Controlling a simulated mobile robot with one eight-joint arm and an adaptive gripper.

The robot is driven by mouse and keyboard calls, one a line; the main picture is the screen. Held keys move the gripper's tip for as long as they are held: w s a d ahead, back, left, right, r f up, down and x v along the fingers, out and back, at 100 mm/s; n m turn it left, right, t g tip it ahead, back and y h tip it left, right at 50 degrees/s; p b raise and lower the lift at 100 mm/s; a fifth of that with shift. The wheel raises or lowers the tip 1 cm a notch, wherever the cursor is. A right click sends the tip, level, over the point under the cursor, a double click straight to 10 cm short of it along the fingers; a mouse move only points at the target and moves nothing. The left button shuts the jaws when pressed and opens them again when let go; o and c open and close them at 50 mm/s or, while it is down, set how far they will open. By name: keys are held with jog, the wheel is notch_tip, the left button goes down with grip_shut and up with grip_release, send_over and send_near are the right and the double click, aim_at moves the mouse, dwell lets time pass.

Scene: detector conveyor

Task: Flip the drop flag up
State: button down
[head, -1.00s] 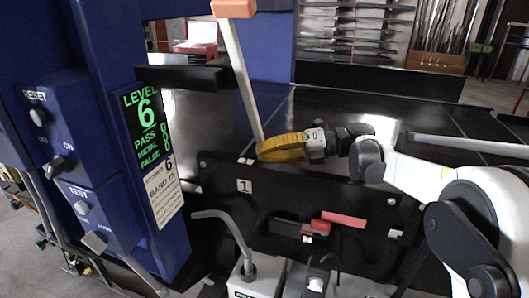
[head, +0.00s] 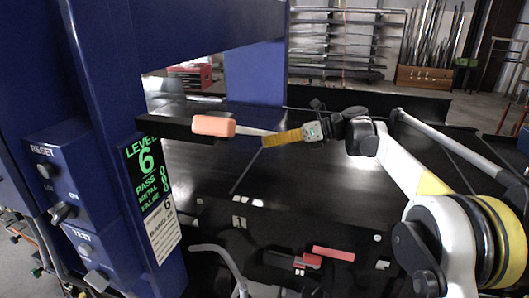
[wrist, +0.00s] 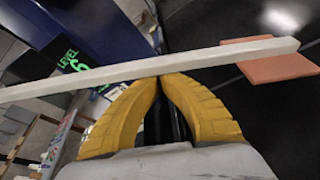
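The drop flag is a pale rod (head: 254,131) with a salmon-orange block (head: 213,126) at its end. In the head view it lies nearly level, the block near the black bar on the blue frame. In the wrist view the rod (wrist: 100,77) crosses the whole picture just past my fingertips, with the orange block (wrist: 268,60) at right. My gripper (head: 266,141) has yellow fingers, drawn together at the tips (wrist: 160,80). The rod lies across the tips, not visibly between them; whether they touch is unclear. The rod's other end is hidden in the head view.
A blue control panel (head: 68,185) with knobs stands at left, beside a green LEVEL 6 display (head: 149,180). A black bar (head: 172,128) juts from the blue frame. The dark conveyor surface (head: 210,180) is clear. Red blocks (head: 333,254) sit on the front panel.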

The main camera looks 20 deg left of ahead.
notch_tip(320, 180, up, 18)
jog(key=w+n+t+p, duration=0.2)
jog(key=n+t+p, duration=0.2)
jog(key=n+p, duration=0.35)
jog(key=s+d+r+n+t+y+p, duration=0.1)
jog(key=s+r+n+t+p, duration=0.1)
jog(key=s+r, duration=0.9)
jog(key=shift+s+r+n+p, duration=0.2)
jog(key=shift+r+n+p, duration=0.25)
jog(key=shift+r, duration=1.2)
jog(key=shift+s, duration=0.1)
